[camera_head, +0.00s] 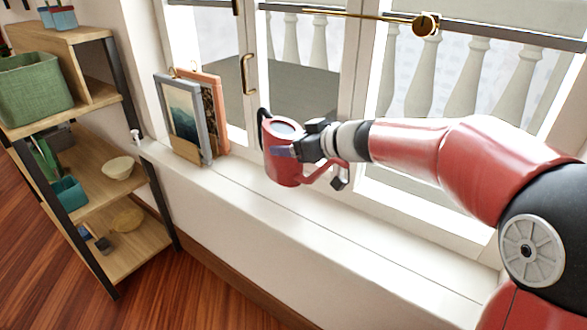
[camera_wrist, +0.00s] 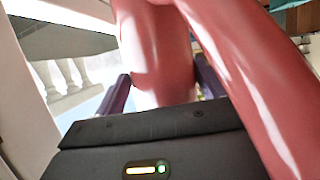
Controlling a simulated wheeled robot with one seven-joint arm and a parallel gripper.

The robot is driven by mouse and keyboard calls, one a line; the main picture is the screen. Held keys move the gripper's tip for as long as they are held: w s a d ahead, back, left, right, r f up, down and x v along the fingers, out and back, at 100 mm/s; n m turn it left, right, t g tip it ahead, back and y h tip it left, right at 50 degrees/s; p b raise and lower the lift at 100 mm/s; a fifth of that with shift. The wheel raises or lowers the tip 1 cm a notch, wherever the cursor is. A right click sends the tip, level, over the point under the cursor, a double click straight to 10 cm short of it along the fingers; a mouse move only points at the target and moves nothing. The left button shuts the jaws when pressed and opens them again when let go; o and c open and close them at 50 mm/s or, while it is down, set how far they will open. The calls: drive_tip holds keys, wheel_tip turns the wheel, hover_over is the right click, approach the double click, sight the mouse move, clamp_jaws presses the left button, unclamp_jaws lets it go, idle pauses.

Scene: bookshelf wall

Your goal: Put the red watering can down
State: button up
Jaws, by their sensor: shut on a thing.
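The red watering can (camera_head: 281,166) is in front of the window in the head view, over or on the white window sill (camera_head: 250,188). It looks roughly upright, with a dark handle at its left. I cannot tell whether its base touches the sill. My gripper (camera_head: 290,152) reaches in from the right and is shut on the can. In the wrist view the can (camera_wrist: 160,60) fills the middle, between the two purple fingers of my gripper (camera_wrist: 163,90). A long red part of it crosses the right side.
Framed pictures (camera_head: 187,125) lean on the sill left of the can. A wooden shelf unit (camera_head: 110,205) with a green basket (camera_head: 35,88) and a bowl (camera_head: 118,168) stands at far left. Window glass and a door handle (camera_head: 247,74) lie behind. The sill's front strip is clear.

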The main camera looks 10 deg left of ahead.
sight(302, 169)
drive_tip(key=shift+f+b, duration=0.95)
drive_tip(key=shift+f, duration=2.5)
drive_tip(key=shift+f, duration=0.1)
drive_tip(key=o, duration=1.2)
drive_tip(key=shift+f, duration=0.1)
